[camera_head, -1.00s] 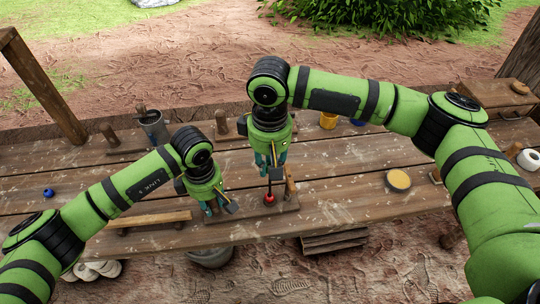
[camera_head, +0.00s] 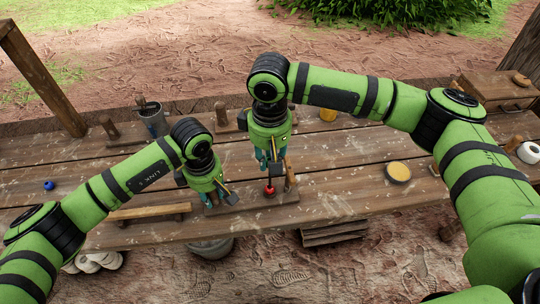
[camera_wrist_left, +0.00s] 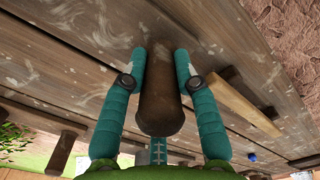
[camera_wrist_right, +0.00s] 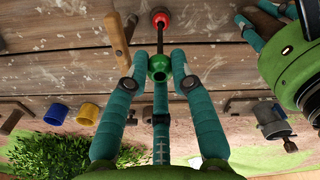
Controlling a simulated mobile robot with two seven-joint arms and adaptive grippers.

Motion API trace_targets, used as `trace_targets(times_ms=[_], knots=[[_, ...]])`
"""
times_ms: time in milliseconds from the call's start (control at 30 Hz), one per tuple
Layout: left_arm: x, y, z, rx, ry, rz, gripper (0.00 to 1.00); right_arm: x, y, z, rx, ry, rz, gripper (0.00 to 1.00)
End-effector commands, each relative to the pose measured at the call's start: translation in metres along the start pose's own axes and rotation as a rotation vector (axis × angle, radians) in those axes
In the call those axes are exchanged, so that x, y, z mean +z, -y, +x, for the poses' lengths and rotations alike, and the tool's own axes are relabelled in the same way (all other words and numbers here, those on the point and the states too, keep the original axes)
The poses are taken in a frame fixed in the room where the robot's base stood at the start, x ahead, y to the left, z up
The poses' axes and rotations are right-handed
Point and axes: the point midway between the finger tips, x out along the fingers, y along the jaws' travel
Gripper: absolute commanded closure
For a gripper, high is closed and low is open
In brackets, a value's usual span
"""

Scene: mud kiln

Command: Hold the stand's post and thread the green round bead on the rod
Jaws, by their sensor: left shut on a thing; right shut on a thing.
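My left gripper (camera_head: 213,192) is shut around the stand's upright brown wooden post (camera_wrist_left: 160,100). The stand's base board (camera_head: 285,198) lies near the bench's front edge. A red round bead (camera_wrist_right: 160,18) sits low on the stand's thin dark rod (camera_wrist_right: 160,45); the red bead also shows in the head view (camera_head: 269,190). My right gripper (camera_wrist_right: 159,72) is shut on the green round bead (camera_wrist_right: 159,66), above the red bead. The green bead lines up with the rod in the right wrist view. I cannot tell whether the rod passes into its hole.
A wooden peg (camera_wrist_right: 117,40) stands close beside the right gripper. A wooden rail (camera_head: 148,211) lies left of the stand, with a blue bead (camera_head: 48,185) farther left. The bench between stand and tin is clear.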

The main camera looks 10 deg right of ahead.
Motion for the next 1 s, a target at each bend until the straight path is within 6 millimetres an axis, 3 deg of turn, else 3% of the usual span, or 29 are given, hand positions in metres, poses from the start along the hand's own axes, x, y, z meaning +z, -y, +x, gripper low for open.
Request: trace_targets(times_ms=[1000], knots=[[0.000,0.000,0.001,-0.001,0.000,0.000,1.00,0.000,0.000,0.011,-0.001,0.001,0.000,0.92]])
